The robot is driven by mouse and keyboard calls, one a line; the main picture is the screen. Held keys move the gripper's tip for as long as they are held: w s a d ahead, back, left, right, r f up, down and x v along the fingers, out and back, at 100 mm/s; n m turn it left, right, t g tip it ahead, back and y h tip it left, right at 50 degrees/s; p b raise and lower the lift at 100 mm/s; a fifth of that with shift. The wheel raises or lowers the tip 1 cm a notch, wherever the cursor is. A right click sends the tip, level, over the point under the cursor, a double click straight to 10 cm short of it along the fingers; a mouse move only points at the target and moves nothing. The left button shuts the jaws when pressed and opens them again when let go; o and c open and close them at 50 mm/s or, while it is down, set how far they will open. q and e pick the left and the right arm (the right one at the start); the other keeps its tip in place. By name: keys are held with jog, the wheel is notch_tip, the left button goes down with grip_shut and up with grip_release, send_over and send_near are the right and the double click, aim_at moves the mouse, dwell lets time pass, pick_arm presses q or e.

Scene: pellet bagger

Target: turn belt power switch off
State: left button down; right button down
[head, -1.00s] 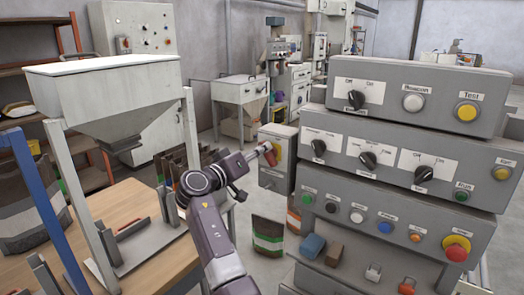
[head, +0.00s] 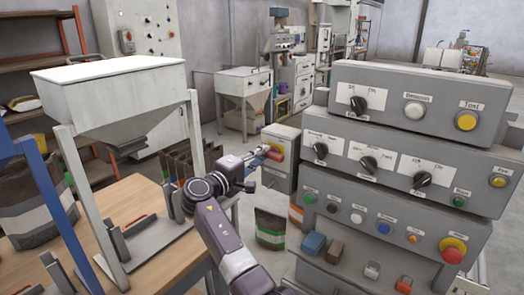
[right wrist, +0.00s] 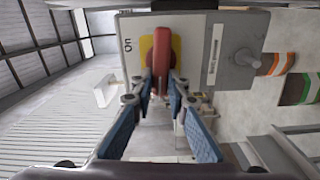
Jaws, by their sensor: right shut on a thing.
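The belt power switch is a red rotary handle on a yellow plate, on the front of a grey box (head: 281,172) in the middle of the head view. In the right wrist view the red handle (right wrist: 161,50) runs up and down in the picture, with an "On" label at the left edge of the box face (right wrist: 195,70). My right gripper (right wrist: 162,84) is shut on the lower part of the handle, a finger on each side. In the head view my right gripper (head: 262,155) reaches the handle from the left. My left gripper is not in view.
A stacked grey control panel (head: 400,190) with knobs and buttons stands close on the right. A hopper (head: 115,95) on a frame and a wooden table (head: 135,205) are on the left. Bags (head: 270,230) stand on the floor below the box.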

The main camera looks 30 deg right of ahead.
jog(key=shift+n, duration=0.6)
jog(key=c, duration=2)
grip_release()
jog(key=shift+o, duration=0.6)
jog(key=shift+f, duration=0.1)
jog(key=shift+w, duration=0.1)
jog(key=v, duration=1.2)
jog(key=shift+d, duration=0.1)
